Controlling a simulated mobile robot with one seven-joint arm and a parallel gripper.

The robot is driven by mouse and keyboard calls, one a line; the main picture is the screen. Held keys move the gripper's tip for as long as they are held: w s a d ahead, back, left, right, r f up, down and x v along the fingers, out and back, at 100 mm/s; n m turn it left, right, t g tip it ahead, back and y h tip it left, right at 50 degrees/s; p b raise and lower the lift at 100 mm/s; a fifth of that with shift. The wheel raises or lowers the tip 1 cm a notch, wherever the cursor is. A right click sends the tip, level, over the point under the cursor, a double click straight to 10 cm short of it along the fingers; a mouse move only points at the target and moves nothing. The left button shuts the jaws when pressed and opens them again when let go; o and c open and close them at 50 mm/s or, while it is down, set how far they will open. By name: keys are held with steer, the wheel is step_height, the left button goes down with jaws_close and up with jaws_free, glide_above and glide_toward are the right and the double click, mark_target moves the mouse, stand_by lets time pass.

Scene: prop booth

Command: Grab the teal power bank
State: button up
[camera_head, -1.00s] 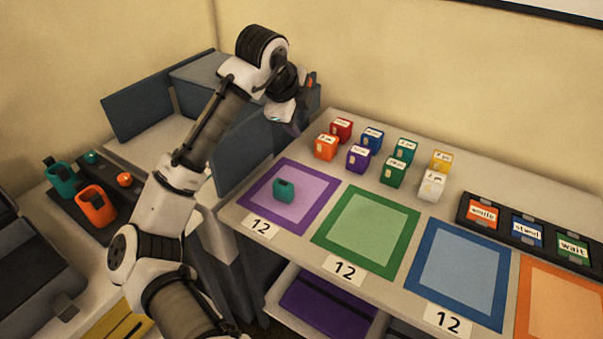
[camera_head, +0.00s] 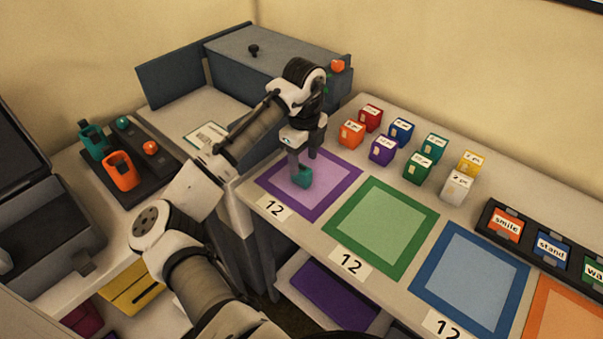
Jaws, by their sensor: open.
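The teal power bank (camera_head: 304,178), a small teal block, sits on the purple-bordered mat (camera_head: 338,194). My gripper (camera_head: 303,163) points down right over it, with its fingers open. One finger reaches down beside the block's left side and covers part of it; the other shows behind and above it. I cannot tell whether either finger touches it.
Several small labelled boxes (camera_head: 382,150) stand behind the mats. Green (camera_head: 356,247) and blue (camera_head: 433,285) bordered mats lie to the right, before a dark rack (camera_head: 527,243) of word cards. A blue-grey box (camera_head: 262,62) stands behind my arm.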

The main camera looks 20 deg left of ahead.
mark_target(301, 168)
steer(key=shift+w+a+f+p, duration=0.15)
steer(key=shift+f+p, duration=0.3)
steer(key=shift+f, duration=0.95)
steer(key=shift+s+a+f+p, duration=0.15)
steer(key=shift+f+p, duration=0.3)
steer(key=shift+f, duration=0.9)
steer(key=shift+w+r, duration=0.1)
steer(key=c, duration=1.1)
